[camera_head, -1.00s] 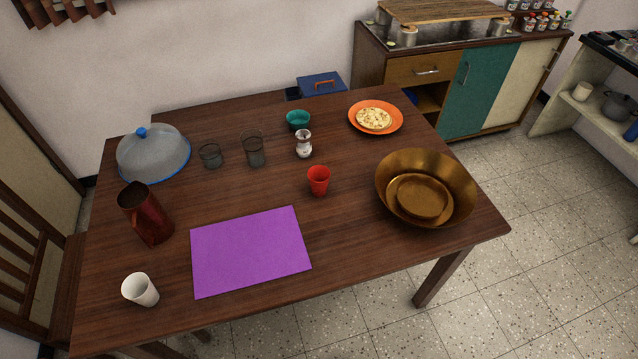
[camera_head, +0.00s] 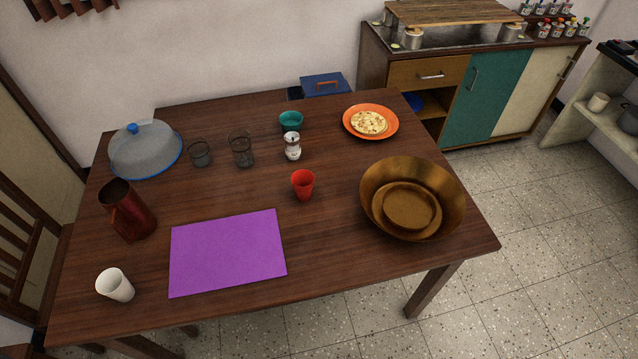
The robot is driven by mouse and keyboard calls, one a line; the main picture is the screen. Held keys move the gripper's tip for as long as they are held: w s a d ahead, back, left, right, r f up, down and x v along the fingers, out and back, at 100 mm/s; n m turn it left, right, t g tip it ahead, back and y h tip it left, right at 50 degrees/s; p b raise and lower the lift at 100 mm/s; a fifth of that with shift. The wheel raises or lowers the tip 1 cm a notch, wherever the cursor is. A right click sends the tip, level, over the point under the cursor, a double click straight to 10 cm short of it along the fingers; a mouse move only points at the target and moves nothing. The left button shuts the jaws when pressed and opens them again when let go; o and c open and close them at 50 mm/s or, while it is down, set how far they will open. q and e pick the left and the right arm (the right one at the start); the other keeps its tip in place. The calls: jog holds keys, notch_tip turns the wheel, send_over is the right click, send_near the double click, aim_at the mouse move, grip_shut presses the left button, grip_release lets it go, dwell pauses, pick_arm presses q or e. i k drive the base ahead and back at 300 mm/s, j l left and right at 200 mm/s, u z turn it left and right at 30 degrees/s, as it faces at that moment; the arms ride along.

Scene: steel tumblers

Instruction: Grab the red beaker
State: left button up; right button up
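The red beaker (camera_head: 303,185) stands upright near the middle of the wooden table (camera_head: 340,235). It is a small red cup, wider at the top, and nothing touches it. A darker red jug (camera_head: 130,213) with a handle stands at the table's left side. Neither of my grippers shows in the head view.
A purple mat (camera_head: 228,252) lies in front of the beaker, to the left. A large brass bowl (camera_head: 450,205) stands to its right. Behind are a shaker (camera_head: 292,147), teal bowl (camera_head: 290,122), dark glasses (camera_head: 242,152) and orange plate (camera_head: 390,132). A white cup (camera_head: 116,286) stands front left.

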aim_at(302, 181)
jog(key=i+l, duration=0.15)
jog(key=l, duration=0.4)
jog(key=i+l+u, duration=0.1)
jog(key=l, duration=0.45)
jog(key=i+l, duration=0.1)
jog(key=l, duration=0.45)
jog(key=u, duration=0.05)
